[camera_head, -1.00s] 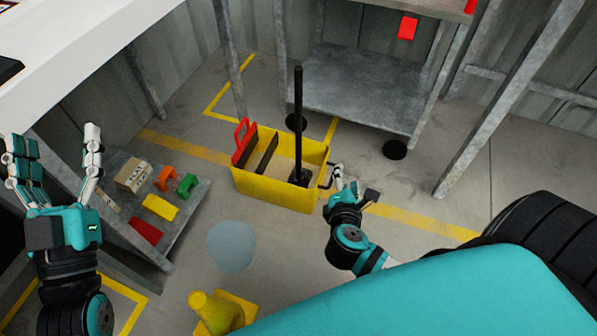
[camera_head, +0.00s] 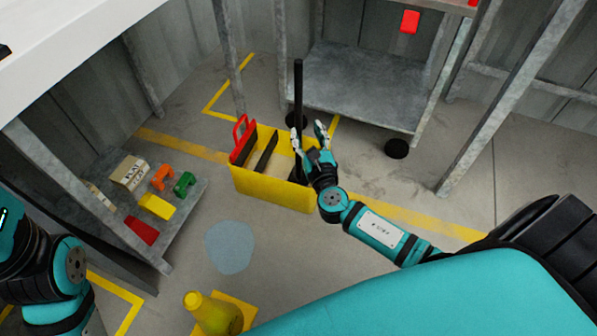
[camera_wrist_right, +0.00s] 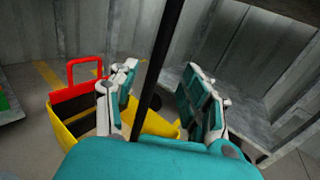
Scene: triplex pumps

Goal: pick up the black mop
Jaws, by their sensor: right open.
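The black mop (camera_head: 298,88) stands upright in the yellow mop bucket (camera_head: 262,190), its thin black handle rising above the bucket's right end. My right gripper (camera_head: 309,130) is open at the handle, above the bucket's right end. In the right wrist view, the handle (camera_wrist_right: 155,75) passes between the two spread fingers of the right gripper (camera_wrist_right: 158,85), nearer the left finger. I cannot tell whether it touches. Only part of my left arm shows at the left edge; its gripper is out of the picture.
A grey metal shelf (camera_head: 360,85) stands just behind the bucket. Its posts are close on the right. A low shelf (camera_head: 185,215) at left holds several coloured blocks and a box. A yellow cone (camera_head: 213,313) and a bluish floor patch (camera_head: 230,247) are in front.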

